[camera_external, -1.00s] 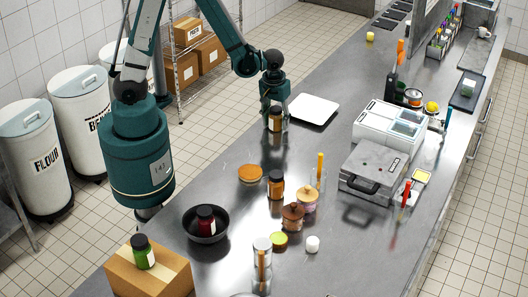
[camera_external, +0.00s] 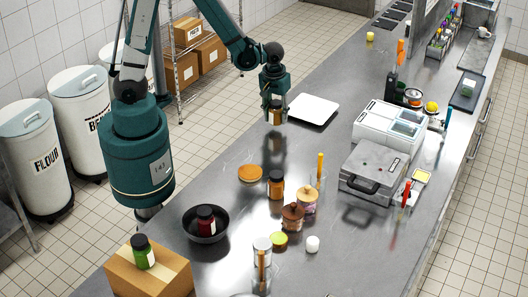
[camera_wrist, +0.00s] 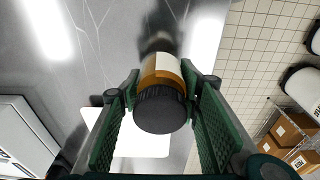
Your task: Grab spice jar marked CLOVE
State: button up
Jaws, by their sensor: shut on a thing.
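A spice jar (camera_external: 275,116) with a black lid, a brown body and a pale label is between the fingers of my gripper (camera_external: 275,106). In the wrist view the same jar (camera_wrist: 163,78) sits upright between the two green fingers of my gripper (camera_wrist: 163,92), its lid toward the camera. The gripper is shut on it. The jar is held above the steel counter (camera_external: 232,152), with its dark reflection below. Its label text cannot be read. Another brown jar with a black lid (camera_external: 276,188) stands on the counter, its label also unreadable.
A white tray (camera_external: 314,109) lies right behind the held jar. A grey press (camera_external: 368,172) is at right.

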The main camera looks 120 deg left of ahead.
aim_at(278, 101)
jog(key=shift+r, duration=3.6)
